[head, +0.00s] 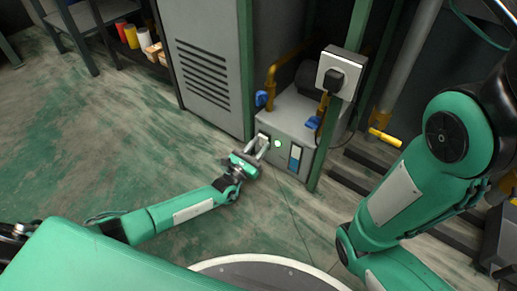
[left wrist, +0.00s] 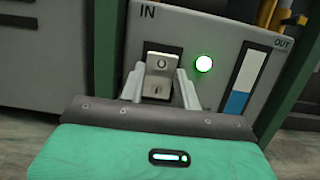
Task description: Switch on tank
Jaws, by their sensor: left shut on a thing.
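The tank unit is a grey metal box (head: 290,118) low on the floor beside a tall grey cabinet. Its front panel (left wrist: 215,30) is marked IN at the left and OUT at the right in the left wrist view. A silver switch or latch piece (left wrist: 159,75) with a round mark sits on a dark plate under IN. My left gripper (head: 262,145) reaches the panel, and its fingers (left wrist: 160,88) are shut on this silver piece. A round light (left wrist: 204,64) glows green-white beside it; it also shows in the head view (head: 278,144). My right gripper is not in view.
A blue and white level gauge (head: 295,158) is right of the light. Blue-handled valves (head: 262,98) and yellow pipes stand on the box. A green post (head: 335,115) carries a white box with a black knob (head: 334,79). Open floor (head: 130,140) lies left.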

